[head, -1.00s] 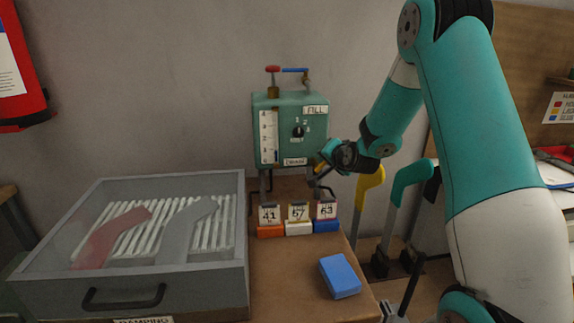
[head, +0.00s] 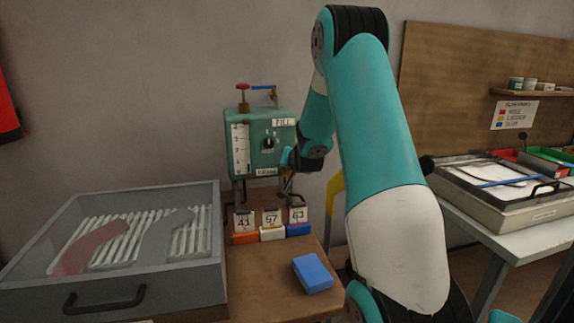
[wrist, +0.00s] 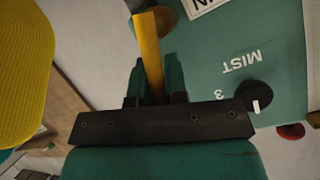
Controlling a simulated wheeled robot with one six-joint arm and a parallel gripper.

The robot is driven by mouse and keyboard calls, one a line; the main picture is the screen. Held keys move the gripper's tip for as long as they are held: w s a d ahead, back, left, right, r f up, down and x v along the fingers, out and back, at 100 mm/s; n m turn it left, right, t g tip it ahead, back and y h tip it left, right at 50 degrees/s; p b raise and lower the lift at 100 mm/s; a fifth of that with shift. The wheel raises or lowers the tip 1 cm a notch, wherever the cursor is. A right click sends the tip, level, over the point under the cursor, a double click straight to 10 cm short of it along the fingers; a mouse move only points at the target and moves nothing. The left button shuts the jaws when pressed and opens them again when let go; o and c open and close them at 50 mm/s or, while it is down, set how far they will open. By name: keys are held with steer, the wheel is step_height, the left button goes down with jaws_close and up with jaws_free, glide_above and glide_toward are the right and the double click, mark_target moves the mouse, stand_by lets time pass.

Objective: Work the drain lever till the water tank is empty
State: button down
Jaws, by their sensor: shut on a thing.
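The water level is too small to read. In the wrist view the yellow drain lever (wrist: 149,38) runs down between the two fingers of my gripper (wrist: 154,72), which is shut on it. The tank's front (wrist: 225,60) fills the upper right of that view, upside down. In the head view my wrist is at the tank's lower right, and my arm hides much of the gripper and lever.
Several numbered cards stand on coloured blocks (head: 271,233) below the tank. A blue block (head: 312,273) lies nearer on the bench. A grey, clear-topped damping box (head: 130,305) stands left. A white table (head: 520,238) with trays stands right. A yellow form (wrist: 22,70) is close beside my wrist.

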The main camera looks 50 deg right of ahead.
steer(key=shift+s+d+f, duration=0.1)
steer(key=c, duration=1.1)
jaws_free()
steer(key=shift+c, duration=0.2)
steer(key=b+v, duration=0.1)
steer(key=v, duration=1.6)
steer(key=shift+a+r, duration=0.2)
